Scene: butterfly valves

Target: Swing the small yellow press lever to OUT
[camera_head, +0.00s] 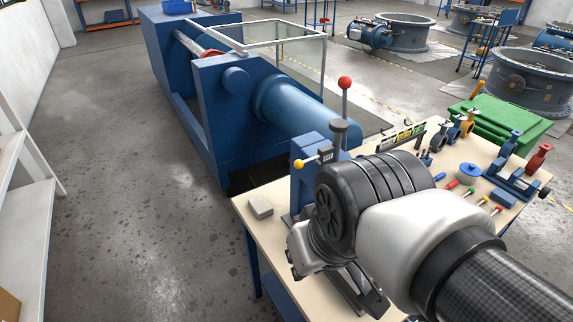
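The small yellow press lever (299,164) shows as a yellow ball on a short rod. It points left from a small dark label block on the blue bench press (304,185); the lettering is too small to read. A taller lever with a red ball (345,83) rises from the press beside a grey-topped post. My arm covers the lower and right parts of the press. My gripper (368,300) is low in front of the press, below and right of the yellow ball and apart from it. Its fingertips are mostly hidden, so its opening is unclear.
The wooden workbench (256,240) carries a grey block (260,207) left of the press. Small valves, tools and a blue vise (515,180) stand on its right. A large blue machine (215,110) stands behind. Open floor lies left of the bench.

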